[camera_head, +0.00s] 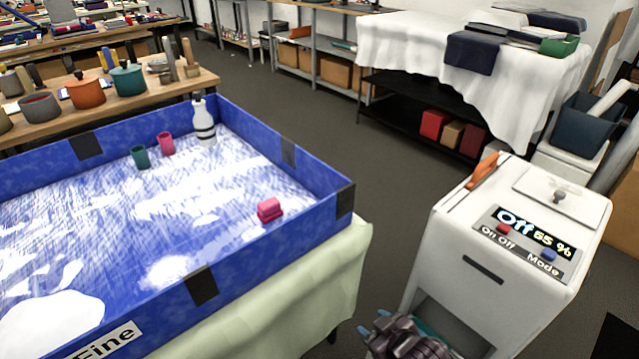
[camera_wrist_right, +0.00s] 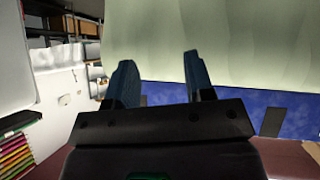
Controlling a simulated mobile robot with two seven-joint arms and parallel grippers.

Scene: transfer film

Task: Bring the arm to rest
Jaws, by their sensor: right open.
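My right gripper (camera_head: 374,325) is at the bottom of the head view, between the table with the blue tray and the white machine. Its blue fingers stand apart in the right wrist view (camera_wrist_right: 160,70), with nothing between them. A pale green cloth (camera_wrist_right: 235,40) hangs beyond the fingers there. My left arm and gripper are not in the head view.
A blue-walled tray (camera_head: 265,248) on a cloth-covered table (camera_head: 300,310) holds a white bottle (camera_head: 204,122), a green cup (camera_head: 140,157), a pink cup (camera_head: 166,143) and a red block (camera_head: 270,210). The white machine (camera_head: 425,245) stands at right. Grey floor (camera_head: 390,185) lies clear between.

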